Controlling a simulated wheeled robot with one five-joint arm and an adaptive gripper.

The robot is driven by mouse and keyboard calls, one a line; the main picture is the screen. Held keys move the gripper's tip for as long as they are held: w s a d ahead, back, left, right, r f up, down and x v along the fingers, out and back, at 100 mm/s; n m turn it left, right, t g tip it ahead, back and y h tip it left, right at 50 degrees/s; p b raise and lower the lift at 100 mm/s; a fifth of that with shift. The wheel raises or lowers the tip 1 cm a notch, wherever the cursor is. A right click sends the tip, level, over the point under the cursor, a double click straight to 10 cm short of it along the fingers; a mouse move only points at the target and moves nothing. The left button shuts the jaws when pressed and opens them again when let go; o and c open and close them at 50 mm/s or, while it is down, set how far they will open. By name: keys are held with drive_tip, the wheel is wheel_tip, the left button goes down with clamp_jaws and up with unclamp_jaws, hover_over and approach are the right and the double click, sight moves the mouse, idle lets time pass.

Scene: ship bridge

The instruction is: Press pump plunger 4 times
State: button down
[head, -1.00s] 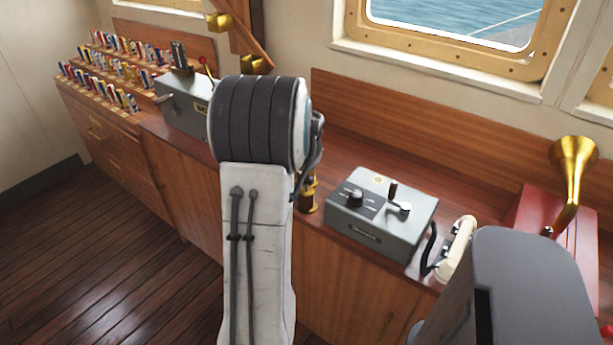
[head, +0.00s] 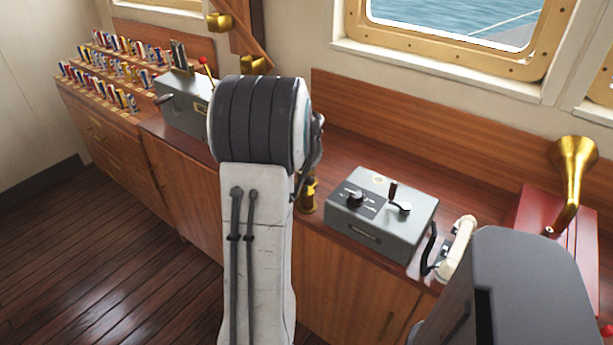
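A red box with a brass horn (head: 572,195) stands at the right end of the wooden counter. A small red knob (head: 607,331) shows at the bottom right corner, cut off by the picture edge. I cannot tell whether it is the pump plunger. A brass fitting (head: 309,196) stands on the counter, partly hidden behind my arm; what it is I cannot tell. My arm rises in the middle of the head view, with its large dark joint over the counter. My gripper is not visible.
A grey control box (head: 380,212) with a knob and a small lever sits on the counter, beside a cream telephone handset (head: 457,247). Another grey box (head: 183,104) with a red-tipped lever stands at left. Beyond it is a rack of coloured flags (head: 112,68). The floor at left is clear.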

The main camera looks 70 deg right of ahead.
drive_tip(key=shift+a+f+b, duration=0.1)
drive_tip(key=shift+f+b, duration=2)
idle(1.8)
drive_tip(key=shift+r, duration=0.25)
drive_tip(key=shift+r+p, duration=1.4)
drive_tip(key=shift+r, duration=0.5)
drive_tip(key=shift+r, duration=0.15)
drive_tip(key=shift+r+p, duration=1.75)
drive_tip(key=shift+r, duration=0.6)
